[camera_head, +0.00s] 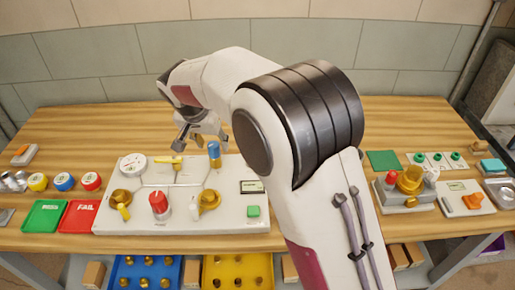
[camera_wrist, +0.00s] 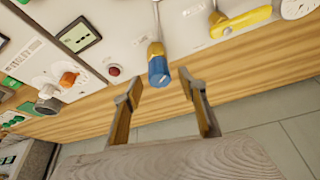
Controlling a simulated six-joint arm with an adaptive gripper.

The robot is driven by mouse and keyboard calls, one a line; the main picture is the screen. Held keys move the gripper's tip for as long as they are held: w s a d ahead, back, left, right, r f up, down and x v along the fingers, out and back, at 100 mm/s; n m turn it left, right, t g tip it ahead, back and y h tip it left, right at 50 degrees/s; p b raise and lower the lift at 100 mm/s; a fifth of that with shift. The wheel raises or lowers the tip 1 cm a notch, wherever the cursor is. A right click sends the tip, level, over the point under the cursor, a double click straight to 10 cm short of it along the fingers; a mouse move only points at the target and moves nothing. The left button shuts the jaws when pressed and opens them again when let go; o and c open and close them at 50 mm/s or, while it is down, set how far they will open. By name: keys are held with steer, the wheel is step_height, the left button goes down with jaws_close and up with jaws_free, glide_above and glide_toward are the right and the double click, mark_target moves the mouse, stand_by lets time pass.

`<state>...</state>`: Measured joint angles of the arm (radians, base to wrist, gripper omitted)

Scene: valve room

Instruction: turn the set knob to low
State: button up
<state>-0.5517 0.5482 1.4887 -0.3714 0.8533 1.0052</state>
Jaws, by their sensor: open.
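The red knob (camera_head: 158,203) stands upright on the front of the white valve panel (camera_head: 230,222). I take it as the set knob, but its markings are too small to read. My gripper (camera_head: 200,143) is open and empty behind the panel, above the wooden bench, well away from the red knob. In the wrist view its two fingers (camera_wrist: 160,85) are spread, with the blue-handled valve (camera_wrist: 158,70) just beyond the tips between them. That blue handle (camera_head: 214,151) also shows at the panel's back edge. The red knob cannot be made out in the wrist view.
The panel also carries a round gauge (camera_head: 132,165), a yellow lever (camera_head: 168,161), brass valves (camera_head: 209,200), a display (camera_head: 252,187) and a green button (camera_head: 253,211). Green (camera_head: 44,216) and red (camera_head: 79,216) trays lie left. My arm hides the bench right of the panel.

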steer(key=d+v, duration=0.1)
steer(key=v, duration=0.5)
steer(key=d+f+m+g+y, duration=0.1)
steer(key=d+f+m, duration=0.1)
steer(key=d+m, duration=0.1)
steer(key=d+f+m+g+y, duration=0.1)
steer(key=d+f+m, duration=0.1)
steer(key=m, duration=0.4)
steer(key=d+f+m+g+y, duration=0.1)
steer(key=d+f+m+y, duration=0.1)
steer(key=d+m, duration=0.2)
steer(key=shift+s+d+f+m, duration=0.1)
steer(key=shift+s+d+m, duration=0.25)
steer(key=shift+s+m, duration=0.05)
steer(key=shift+w+d+f+m+y, duration=0.1)
steer(key=shift+d+m+y, duration=0.2)
steer(key=shift+m, duration=0.4)
steer(key=shift+w+d+m+y, duration=0.15)
steer(key=shift+d+m+y, duration=0.1)
steer(key=shift+d+m, duration=0.35)
steer(key=shift+w+d+f+m+y, duration=0.1)
steer(key=shift+d+m+y, duration=0.15)
steer(key=shift+m, duration=0.55)
